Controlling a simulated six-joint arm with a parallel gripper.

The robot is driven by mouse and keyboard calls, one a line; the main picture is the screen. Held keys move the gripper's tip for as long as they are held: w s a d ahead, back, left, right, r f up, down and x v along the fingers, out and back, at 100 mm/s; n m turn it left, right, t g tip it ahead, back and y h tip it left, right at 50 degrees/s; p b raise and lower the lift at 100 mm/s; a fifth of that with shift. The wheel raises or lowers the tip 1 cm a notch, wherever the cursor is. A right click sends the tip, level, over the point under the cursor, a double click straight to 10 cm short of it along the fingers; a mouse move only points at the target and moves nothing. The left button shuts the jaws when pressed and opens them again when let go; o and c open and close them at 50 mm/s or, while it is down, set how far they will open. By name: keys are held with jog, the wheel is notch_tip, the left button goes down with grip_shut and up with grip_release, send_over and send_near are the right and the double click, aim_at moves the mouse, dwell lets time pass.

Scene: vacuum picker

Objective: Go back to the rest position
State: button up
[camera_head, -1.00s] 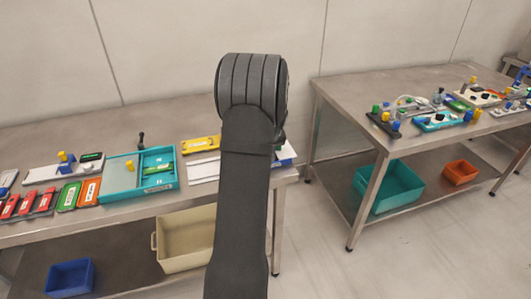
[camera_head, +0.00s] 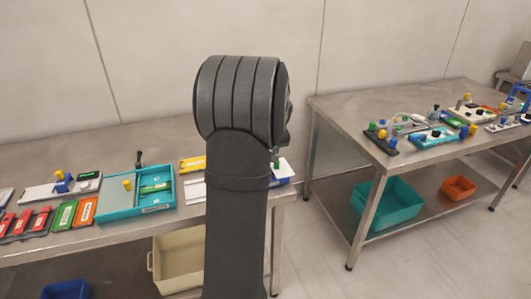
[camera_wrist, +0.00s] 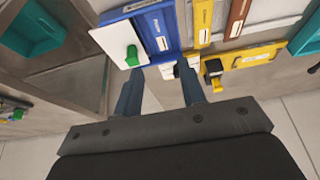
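My arm's thick grey section stands upright in the middle of the head view and hides my gripper there. In the wrist view my gripper (camera_wrist: 160,78) shows two blue-grey fingers apart with nothing held between them. Beyond the left fingertip lies a blue box (camera_wrist: 160,32) with a white plate (camera_wrist: 113,41) carrying a green knob (camera_wrist: 132,55). I cannot tell how far the fingertips are from them.
The left steel table (camera_head: 50,160) holds a teal tray (camera_head: 115,203) and red, green and orange cases. A beige bin (camera_head: 178,262) stands below. The right table (camera_head: 350,105) holds several devices, with a teal bin (camera_head: 400,200) and an orange bin (camera_head: 458,187) underneath. Floor shows between the tables.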

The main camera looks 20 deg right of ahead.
jog(key=shift+f, duration=0.1)
jog(key=x, duration=1.2)
jog(key=shift+r, duration=2)
jog(key=shift+f, duration=0.1)
